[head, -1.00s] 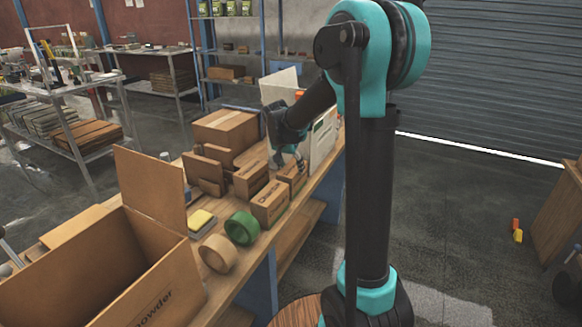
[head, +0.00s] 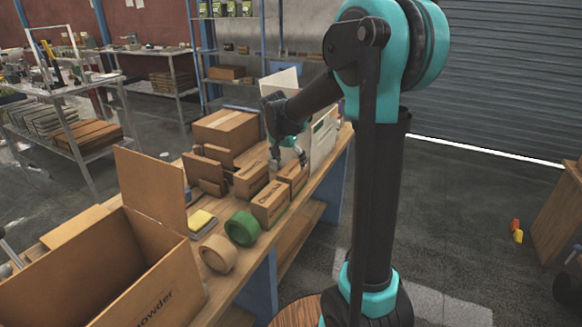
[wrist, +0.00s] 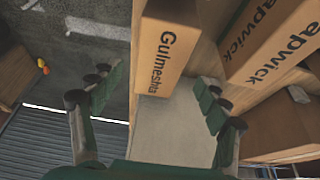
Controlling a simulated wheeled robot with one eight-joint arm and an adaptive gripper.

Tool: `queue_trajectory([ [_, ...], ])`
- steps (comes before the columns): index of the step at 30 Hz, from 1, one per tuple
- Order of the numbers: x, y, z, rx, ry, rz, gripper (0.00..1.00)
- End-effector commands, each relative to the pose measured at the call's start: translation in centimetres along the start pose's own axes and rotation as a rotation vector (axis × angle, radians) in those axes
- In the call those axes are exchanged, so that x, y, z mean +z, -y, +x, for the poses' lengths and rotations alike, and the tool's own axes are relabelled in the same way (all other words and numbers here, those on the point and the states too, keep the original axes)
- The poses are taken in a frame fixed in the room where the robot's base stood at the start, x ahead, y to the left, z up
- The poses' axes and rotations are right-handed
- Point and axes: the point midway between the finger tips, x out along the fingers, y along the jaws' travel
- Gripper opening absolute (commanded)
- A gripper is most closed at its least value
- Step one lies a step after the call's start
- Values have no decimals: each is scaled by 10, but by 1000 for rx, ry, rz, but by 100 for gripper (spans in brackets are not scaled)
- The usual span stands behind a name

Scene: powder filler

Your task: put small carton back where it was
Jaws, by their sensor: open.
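The small carton is a brown box (head: 292,177) standing on the wooden bench (head: 312,184) near its front edge. In the wrist view a carton marked "Gulmeshta" (wrist: 168,48) lies between and beyond my fingers. My gripper (head: 288,161) is open just above the small carton. In the wrist view, my gripper's green-padded fingers (wrist: 152,90) are spread wide, with nothing held between them. Whether a fingertip touches the carton cannot be told.
Two similar cartons (head: 270,203) (head: 250,180) stand close beside it. A white panel-like box (head: 322,140) stands just behind. Green tape (head: 242,228), tan tape (head: 218,254) and a large open box (head: 150,285) crowd the near bench.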

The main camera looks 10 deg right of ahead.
Motion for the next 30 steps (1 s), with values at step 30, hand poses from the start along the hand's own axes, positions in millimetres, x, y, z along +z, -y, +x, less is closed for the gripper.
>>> queue_trajectory([
  [30, 159, -167, 4, -167, 49, -414, 76],
])
